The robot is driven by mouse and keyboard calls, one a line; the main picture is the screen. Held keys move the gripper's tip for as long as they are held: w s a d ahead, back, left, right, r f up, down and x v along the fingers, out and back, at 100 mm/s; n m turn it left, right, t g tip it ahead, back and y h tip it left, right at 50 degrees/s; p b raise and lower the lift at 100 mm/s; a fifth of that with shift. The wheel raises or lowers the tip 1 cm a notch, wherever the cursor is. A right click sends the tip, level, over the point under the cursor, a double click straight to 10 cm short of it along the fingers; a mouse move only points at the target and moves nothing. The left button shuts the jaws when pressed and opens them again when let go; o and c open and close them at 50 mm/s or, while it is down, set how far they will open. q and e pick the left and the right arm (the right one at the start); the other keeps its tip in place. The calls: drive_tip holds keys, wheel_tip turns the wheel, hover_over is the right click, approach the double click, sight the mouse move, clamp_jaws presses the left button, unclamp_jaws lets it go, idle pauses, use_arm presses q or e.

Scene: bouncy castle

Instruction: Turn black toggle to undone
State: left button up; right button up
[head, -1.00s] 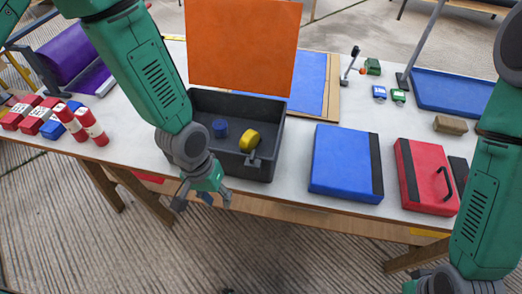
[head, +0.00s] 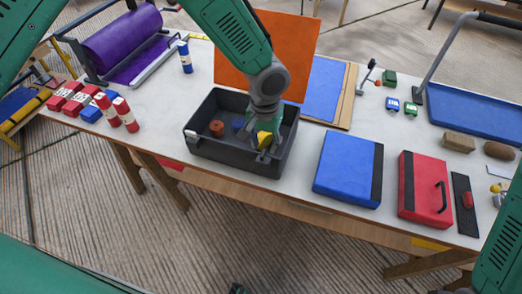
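I cannot clearly pick out the black toggle. A small lever with a dark knob (head: 371,64) stands at the back of the table, but I cannot tell whether it is the toggle. My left gripper (head: 262,144) reaches down into the open dark grey box (head: 235,168), at its front right side. Its fingers are at a yellow piece (head: 264,139), and I cannot tell whether they grip it. The gripper hides the box's front latch area. A brown-orange cylinder (head: 217,128) and a blue piece (head: 238,123) are also in the box. My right gripper's fingers are out of view.
An orange panel (head: 290,50) stands behind the box. A blue case (head: 345,168) and a red case (head: 424,187) with a black handle lie to the right.

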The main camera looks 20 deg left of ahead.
sight(265, 152)
use_arm(q)
drive_tip(key=d+f, duration=0.1)
drive_tip(key=f, duration=0.1)
drive_tip(key=shift+d+f, duration=0.3)
drive_tip(key=shift+d, duration=0.05)
drive_tip(key=shift+s+f, duration=0.2)
drive_tip(key=shift+f, duration=0.15)
drive_tip(key=a, duration=0.1)
drive_tip(key=a+f, duration=0.1)
drive_tip(key=a, duration=0.1)
drive_tip(key=shift+w+f, duration=0.25)
drive_tip(key=shift+a, duration=0.1)
drive_tip(key=shift+c, duration=0.5)
drive_tip(key=shift+d+r, duration=0.15)
drive_tip(key=shift+d, duration=0.15)
clamp_jaws()
drive_tip(key=shift+s+d+r, duration=0.15)
drive_tip(key=shift+d+r, duration=0.05)
drive_tip(key=shift+d, duration=0.7)
drive_tip(key=shift+a+f, duration=0.15)
drive_tip(key=shift+a, duration=0.45)
drive_tip(key=shift+s+d, duration=0.1)
drive_tip(key=shift+d, duration=0.25)
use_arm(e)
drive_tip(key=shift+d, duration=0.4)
